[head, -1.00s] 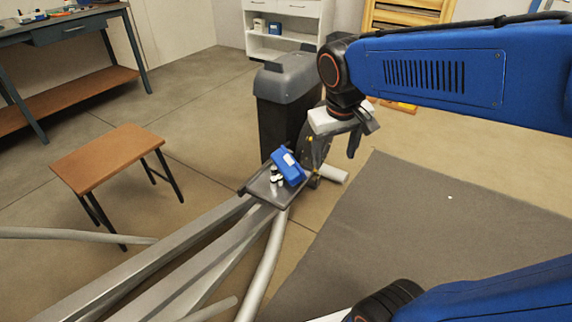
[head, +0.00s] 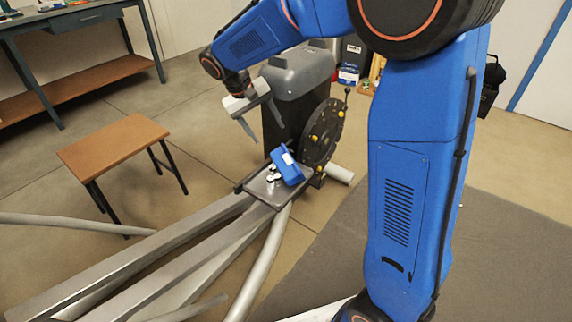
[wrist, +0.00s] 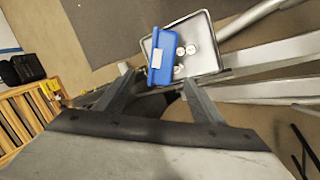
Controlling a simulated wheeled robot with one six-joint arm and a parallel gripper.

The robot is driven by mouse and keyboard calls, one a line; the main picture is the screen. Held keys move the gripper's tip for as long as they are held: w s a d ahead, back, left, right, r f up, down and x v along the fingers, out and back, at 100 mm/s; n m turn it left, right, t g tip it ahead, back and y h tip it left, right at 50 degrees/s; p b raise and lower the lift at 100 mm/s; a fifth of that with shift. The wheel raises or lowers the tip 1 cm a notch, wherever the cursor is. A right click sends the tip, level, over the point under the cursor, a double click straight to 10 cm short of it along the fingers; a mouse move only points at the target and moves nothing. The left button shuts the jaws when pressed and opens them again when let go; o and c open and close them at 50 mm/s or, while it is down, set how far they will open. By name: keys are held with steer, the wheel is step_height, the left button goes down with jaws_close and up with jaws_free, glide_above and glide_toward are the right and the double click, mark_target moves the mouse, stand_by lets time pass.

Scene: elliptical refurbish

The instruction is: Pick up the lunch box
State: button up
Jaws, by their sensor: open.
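The blue lunch box (head: 288,168) has a pale label on top and sits on a small grey tray (head: 262,190) on the elliptical machine. It also shows in the wrist view (wrist: 162,58), at the tray's left edge, beyond and between my fingers. My gripper (head: 262,128) is open and empty, above and a little left of the lunch box in the head view. The gap between them is clear. In the wrist view my gripper (wrist: 160,88) has its fingers spread, apart from the box.
Small white-capped bottles (wrist: 185,50) stand on the tray close beside the lunch box. The elliptical's dark housing (head: 300,85), round disc (head: 322,130) and long grey rails (head: 190,232) surround the tray.

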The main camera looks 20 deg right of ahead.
glide_above(283, 161)
steer(key=a, duration=0.2)
step_height(283, 161, down, 11)
steer(key=shift+d+r, duration=0.1)
steer(key=shift+d, duration=0.05)
steer(key=shift+x, duration=3)
steer(key=shift+c, duration=0.2)
steer(key=c, duration=1.2)
